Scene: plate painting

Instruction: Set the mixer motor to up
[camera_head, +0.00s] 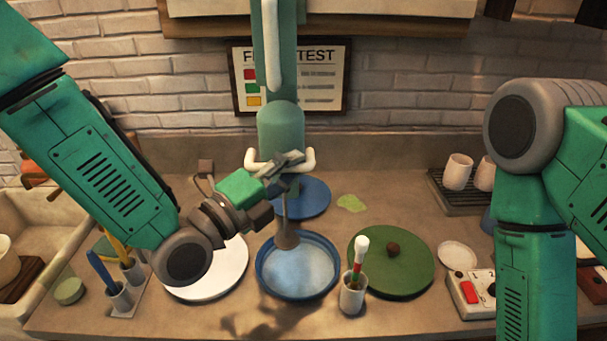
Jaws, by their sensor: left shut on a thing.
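The mixer motor (281,128) is a green cylinder on a vertical green column (282,60), with a white handle (308,160) curving out at both sides. A thin shaft with a grey-brown head (287,239) hangs below it, down at the blue bowl (297,278); whether the head is inside the bowl is hard to tell. My left gripper (283,165) reaches in from the left and is shut on the mixer handle, just under the motor. Its fingers hide the handle's middle. My right arm stands at the right, its gripper out of view.
A white plate (225,281), a blue plate (313,197) and a green plate (400,275) lie around the bowl. A cup (352,295) with a brush stands at front. A control box (468,292) with a red switch is at right. Brush holders (120,299) stand at left.

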